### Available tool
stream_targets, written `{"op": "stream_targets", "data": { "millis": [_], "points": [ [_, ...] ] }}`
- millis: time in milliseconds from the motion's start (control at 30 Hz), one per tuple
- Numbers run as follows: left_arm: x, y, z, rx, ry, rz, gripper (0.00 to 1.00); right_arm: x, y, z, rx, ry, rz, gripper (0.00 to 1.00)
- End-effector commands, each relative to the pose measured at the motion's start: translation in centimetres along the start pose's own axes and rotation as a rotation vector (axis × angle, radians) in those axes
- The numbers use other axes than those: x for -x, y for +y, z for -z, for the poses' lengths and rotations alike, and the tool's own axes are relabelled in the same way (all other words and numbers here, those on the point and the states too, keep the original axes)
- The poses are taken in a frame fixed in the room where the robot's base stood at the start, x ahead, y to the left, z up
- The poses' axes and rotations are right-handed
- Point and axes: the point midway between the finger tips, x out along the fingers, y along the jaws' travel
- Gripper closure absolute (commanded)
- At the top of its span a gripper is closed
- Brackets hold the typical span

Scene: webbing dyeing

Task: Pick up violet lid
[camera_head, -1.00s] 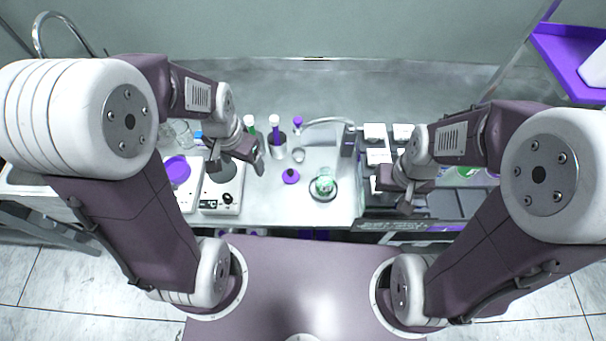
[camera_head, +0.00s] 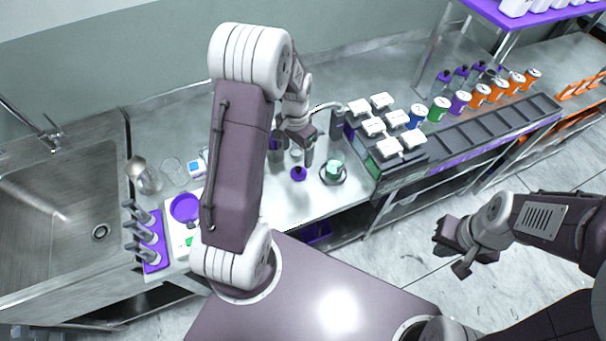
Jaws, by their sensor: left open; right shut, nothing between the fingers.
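The violet lid (camera_head: 298,173) is a small violet disc with a dark knob. It lies on the steel counter (camera_head: 290,205), left of a round holder with a green-tinted glass vessel (camera_head: 334,168). My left gripper (camera_head: 300,152) is open and points down close to the lid, just behind it in the picture. Nothing shows between its fingers. I cannot tell its exact height above the counter. My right gripper (camera_head: 452,258) is shut and empty, out over the floor at the right, away from the counter.
A rack (camera_head: 470,135) with white-lidded boxes and several coloured cans stands at the right. A violet dish (camera_head: 184,208) and a violet stand (camera_head: 152,250) with grey pieces are at the left, beside the sink (camera_head: 60,190). My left arm hides part of the counter.

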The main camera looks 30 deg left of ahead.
Motion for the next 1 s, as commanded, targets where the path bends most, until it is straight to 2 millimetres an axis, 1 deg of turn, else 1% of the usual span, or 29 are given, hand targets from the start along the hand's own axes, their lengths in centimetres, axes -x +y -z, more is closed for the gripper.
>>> {"op": "stream_targets", "data": {
  "millis": [67,300,467,500,633,733,833,1000],
  "points": [
    [-0.1,-0.1,0.0,0.002,0.001,0.000,0.25,0.0,0.0,0.0,0.000,0.000,0.000,1.00],
    [-3.4,0.0,0.0,0.002,0.000,0.000,0.25,0.6,0.0,0.1,0.000,0.000,0.000,1.00],
    [-4.0,0.0,0.0,0.001,0.001,0.000,0.25,0.6,0.0,0.1,0.000,0.000,0.000,1.00],
    [-4.4,0.1,0.0,0.001,0.000,0.000,0.25,0.8,0.0,0.1,0.000,0.000,0.000,1.00],
    [-6.7,0.4,-0.2,0.001,-0.004,-0.002,0.25,1.6,0.0,0.2,0.000,0.000,0.000,1.00],
    [-8.4,0.3,-0.1,0.001,-0.001,-0.001,0.25,1.6,0.0,0.2,0.000,0.000,0.000,1.00],
    [-9.0,0.3,0.0,0.001,0.001,0.000,0.25,1.6,0.0,0.2,0.000,0.000,0.000,1.00],
    [-9.0,0.3,0.0,0.002,0.002,0.001,0.25,1.6,0.0,0.2,0.000,0.000,0.000,1.00]
  ]
}}
